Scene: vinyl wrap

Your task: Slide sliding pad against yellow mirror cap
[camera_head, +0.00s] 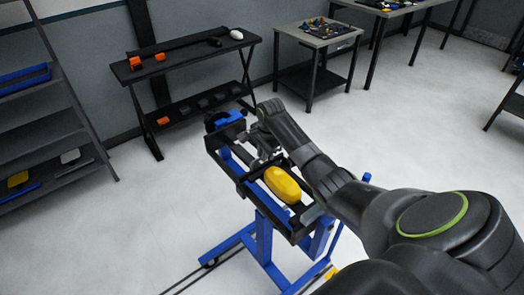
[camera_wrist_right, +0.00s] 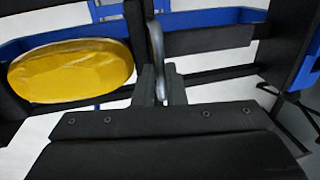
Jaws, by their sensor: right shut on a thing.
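The yellow mirror cap (camera_head: 283,185) lies in the blue and black stand (camera_head: 263,240); it also shows at the left of the wrist view (camera_wrist_right: 70,70). My right gripper (camera_head: 262,156) is over the stand, just beyond the cap in the head view. In the wrist view my right gripper (camera_wrist_right: 161,85) is shut on a thin grey upright handle (camera_wrist_right: 156,45), with a gap between it and the cap. The handle seems to belong to the sliding pad; the black part beside it (camera_wrist_right: 135,25) may be the pad, but I cannot tell clearly. My left gripper is out of view.
Blue rails (camera_wrist_right: 210,17) and black bars of the stand surround the gripper closely. A black shelf table (camera_head: 190,62) with orange pieces stands behind, a small table (camera_head: 318,36) at the back, and a rack (camera_head: 60,120) at the left. The floor around the stand is clear.

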